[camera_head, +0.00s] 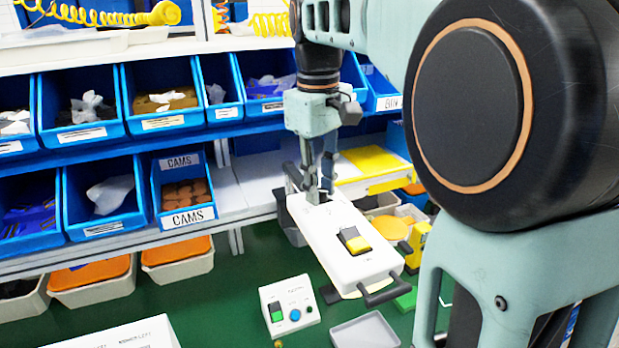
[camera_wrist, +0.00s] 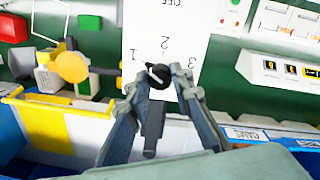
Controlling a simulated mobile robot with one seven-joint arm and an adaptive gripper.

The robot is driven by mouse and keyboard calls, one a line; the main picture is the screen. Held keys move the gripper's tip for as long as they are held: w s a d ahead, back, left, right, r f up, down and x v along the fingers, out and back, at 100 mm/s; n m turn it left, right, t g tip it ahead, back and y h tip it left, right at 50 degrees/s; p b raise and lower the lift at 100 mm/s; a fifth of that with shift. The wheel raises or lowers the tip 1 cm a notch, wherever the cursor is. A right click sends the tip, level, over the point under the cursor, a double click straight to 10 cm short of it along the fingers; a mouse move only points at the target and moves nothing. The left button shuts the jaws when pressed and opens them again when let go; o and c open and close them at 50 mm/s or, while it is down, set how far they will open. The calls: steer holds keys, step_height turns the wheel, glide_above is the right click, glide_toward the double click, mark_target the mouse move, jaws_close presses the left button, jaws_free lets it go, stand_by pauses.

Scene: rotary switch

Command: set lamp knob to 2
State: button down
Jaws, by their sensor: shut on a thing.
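The lamp box is a long white panel (camera_head: 345,262) with a yellow and black rocker switch (camera_head: 354,240) on top. It also shows in the wrist view (camera_wrist: 185,30), printed with 1, 2, 3 and OFF. The black knob (camera_wrist: 160,73) sits by the printed numbers and carries a light mark that seems to point up and left, between 1 and 2; its exact setting is hard to read. My gripper (camera_wrist: 162,78) has one finger on each side of the knob and is shut on it. In the head view my gripper (camera_head: 319,197) points down at the panel's far end, hiding the knob.
A small control box (camera_head: 290,305) with green and blue buttons and a grey tray (camera_head: 365,332) stand on the green bench (camera_head: 245,268). Blue bins (camera_head: 80,110) line the shelves behind. A yellow bin (camera_head: 372,160) is right of my gripper.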

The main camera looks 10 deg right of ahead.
steer(key=m+p, duration=0.2)
steer(key=m, duration=0.3)
steer(key=shift+r+m, duration=0.1)
steer(key=shift+m, duration=0.3)
steer(key=m+p, duration=0.2)
steer(key=m, duration=0.3)
steer(key=shift+w+g, duration=0.1)
steer(key=shift+g, duration=0.2)
steer(key=shift+m, duration=0.3)
steer(key=c, duration=1.7)
jaws_free()
steer(key=r, duration=1.1)
steer(key=shift+w+a+r, duration=0.1)
steer(key=shift+a+r, duration=0.2)
steer(key=shift+r, duration=0.1)
